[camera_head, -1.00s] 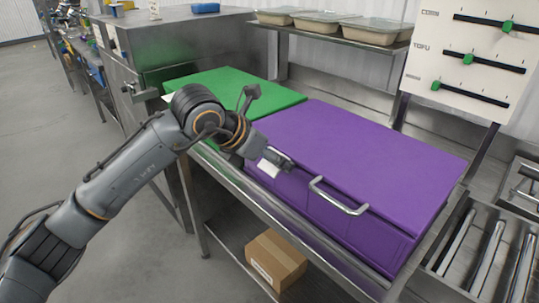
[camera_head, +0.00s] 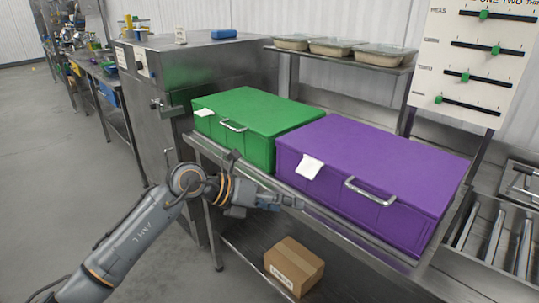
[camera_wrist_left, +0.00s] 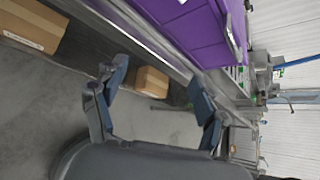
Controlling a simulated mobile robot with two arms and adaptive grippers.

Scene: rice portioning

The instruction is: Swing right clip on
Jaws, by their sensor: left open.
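The purple box (camera_head: 385,165) stands closed on the steel table, with a metal handle-like clip (camera_head: 369,191) on its front right and a white tag (camera_head: 309,167) on its front left. My left gripper (camera_head: 290,201) is open and empty, just in front of the table edge, below the purple box's left front. In the left wrist view its two fingers (camera_wrist_left: 158,75) are spread apart with nothing between them, and the purple front (camera_wrist_left: 195,35) is beyond them. I cannot tell whether the gripper touches the table edge. My right gripper is not in view.
A green box (camera_head: 255,120) with its own metal handle stands to the left. A cardboard box (camera_head: 293,265) lies on the lower shelf. Filled trays (camera_head: 378,57) sit on the rack behind. Rollers (camera_head: 490,240) lie at right. The floor at left is clear.

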